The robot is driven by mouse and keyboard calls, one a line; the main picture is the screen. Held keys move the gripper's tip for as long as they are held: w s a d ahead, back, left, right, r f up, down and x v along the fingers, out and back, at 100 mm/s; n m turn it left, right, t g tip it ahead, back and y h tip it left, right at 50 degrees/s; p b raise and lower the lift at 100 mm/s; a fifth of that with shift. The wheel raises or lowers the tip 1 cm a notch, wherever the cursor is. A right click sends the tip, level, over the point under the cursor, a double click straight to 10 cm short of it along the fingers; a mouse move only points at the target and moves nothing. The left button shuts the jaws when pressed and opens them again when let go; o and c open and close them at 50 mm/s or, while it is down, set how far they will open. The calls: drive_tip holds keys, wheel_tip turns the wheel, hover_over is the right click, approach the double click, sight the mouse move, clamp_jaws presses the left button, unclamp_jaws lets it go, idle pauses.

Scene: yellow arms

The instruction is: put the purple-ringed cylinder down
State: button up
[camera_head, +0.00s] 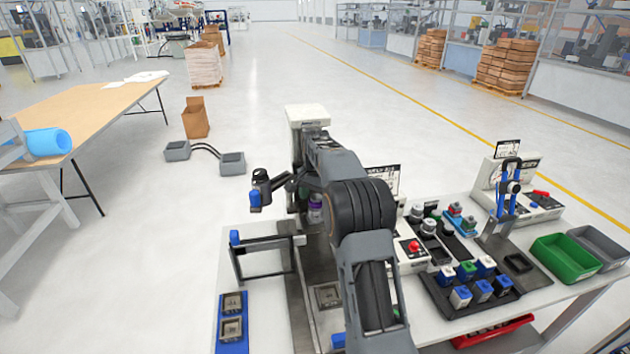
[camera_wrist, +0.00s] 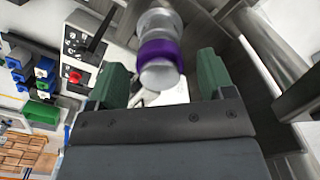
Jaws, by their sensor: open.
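The purple-ringed cylinder (camera_wrist: 160,54) shows at the top middle of the wrist view, grey-white with a purple band. My gripper (camera_wrist: 163,74) is open: its two green fingers stand apart, with the cylinder's near end between or just beyond them and a visible gap on each side. In the head view a small part of the cylinder (camera_head: 316,207) shows beside my arm, at the dark grey fixture on the left of the table. My arm hides the gripper there, and I cannot see what the cylinder rests on.
The white table (camera_head: 420,325) carries a control box with a red button (camera_head: 413,248), a black tray of blue and white blocks (camera_head: 470,285), a green bin (camera_head: 565,258) and a grey bin (camera_head: 600,246). A metal bracket (camera_head: 268,243) stands close left of my arm.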

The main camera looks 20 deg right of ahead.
sight(316, 197)
wheel_tip(316, 197, up, 10)
drive_tip(key=s+a+r+n+t, duration=0.1)
drive_tip(key=s+a+r+n, duration=0.2)
drive_tip(key=s+a+r, duration=0.25)
drive_tip(key=s+a+f+n+t, duration=0.1)
drive_tip(key=s+a+f+n, duration=0.1)
drive_tip(key=s, duration=0.6)
drive_tip(key=s+a+f+n+t, duration=0.1)
drive_tip(key=s+a+f+n, duration=0.1)
drive_tip(key=s, duration=0.6)
drive_tip(key=s+a+f+n+t, duration=0.2)
drive_tip(key=s+a+f+n, duration=0.1)
drive_tip(key=s, duration=0.6)
wheel_tip(316, 197, down, 2)
drive_tip(key=shift+f+n, duration=0.25)
drive_tip(key=shift+n, duration=0.35)
drive_tip(key=shift+f, duration=0.1)
drive_tip(key=shift+w+f+b, duration=0.1)
drive_tip(key=shift+f+b, duration=0.65)
drive_tip(key=shift+f, duration=0.2)
